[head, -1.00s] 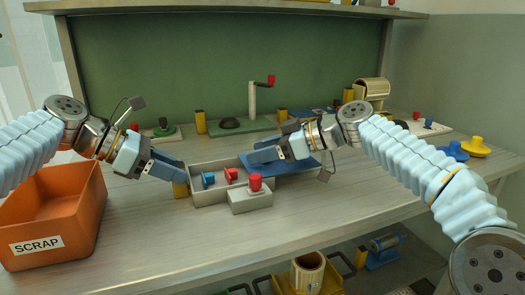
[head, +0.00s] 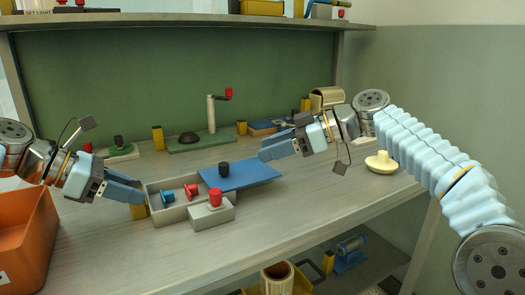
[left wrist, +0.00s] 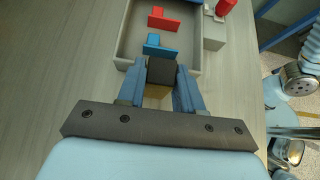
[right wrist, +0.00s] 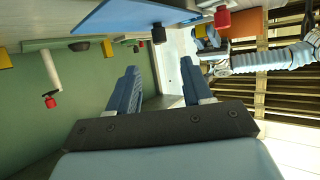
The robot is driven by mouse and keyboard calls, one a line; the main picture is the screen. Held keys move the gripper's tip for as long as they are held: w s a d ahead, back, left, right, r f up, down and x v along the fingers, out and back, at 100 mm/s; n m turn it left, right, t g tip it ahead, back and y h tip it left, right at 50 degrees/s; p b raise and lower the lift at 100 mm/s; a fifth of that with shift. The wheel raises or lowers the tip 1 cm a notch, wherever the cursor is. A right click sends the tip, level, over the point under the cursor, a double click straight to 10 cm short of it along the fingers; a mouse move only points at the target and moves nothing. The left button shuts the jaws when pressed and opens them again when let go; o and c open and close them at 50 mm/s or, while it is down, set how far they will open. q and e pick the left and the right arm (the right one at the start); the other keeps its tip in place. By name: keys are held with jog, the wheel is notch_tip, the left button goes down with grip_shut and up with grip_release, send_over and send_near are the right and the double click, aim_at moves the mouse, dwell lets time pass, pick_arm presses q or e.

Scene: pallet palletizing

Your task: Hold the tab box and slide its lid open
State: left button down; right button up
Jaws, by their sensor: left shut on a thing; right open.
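The grey tab box (head: 168,216) stands on the bench, its left part uncovered. Red (head: 191,190) and blue (head: 168,196) pieces lie inside. The blue lid (head: 240,177), with a black knob (head: 223,168), covers the right part and sticks out past the box's right end. My left gripper (head: 142,192) is shut on the dark tab (left wrist: 162,70) at the box's left end; yellow shows below the tab between the fingers. My right gripper (head: 262,149) is open and empty, behind and above the lid's right part, apart from the knob. The right wrist view also shows the knob (right wrist: 158,34).
A grey block with a red knob (head: 215,198) stands against the box's front. An orange bin (head: 25,235) is at the left. A green base with a crank post (head: 211,115) stands behind. The bench front is clear.

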pick_arm(q)
jog(key=c, duration=0.7)
grip_release()
jog(key=shift+o, duration=0.2)
